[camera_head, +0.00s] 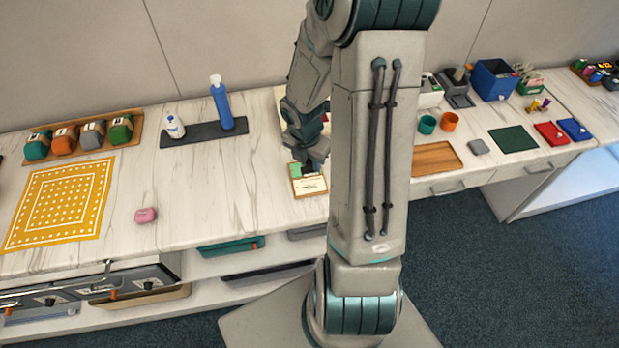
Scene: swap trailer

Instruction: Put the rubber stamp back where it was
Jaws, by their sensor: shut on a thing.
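My gripper (307,160) points down over the counter, left of my upright arm link. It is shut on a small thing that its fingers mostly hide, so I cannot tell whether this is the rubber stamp. Right below it is a small wood-edged, cream and green piece (309,187) near the counter's front edge. I cannot tell whether the held thing touches it.
A red pad (551,134), a blue pad (575,129) and a dark green mat (513,139) lie on the right counter. A blue bin (494,80) stands behind. A blue bottle (221,105) and a pink piece (146,215) are at left. My arm hides the counter's middle.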

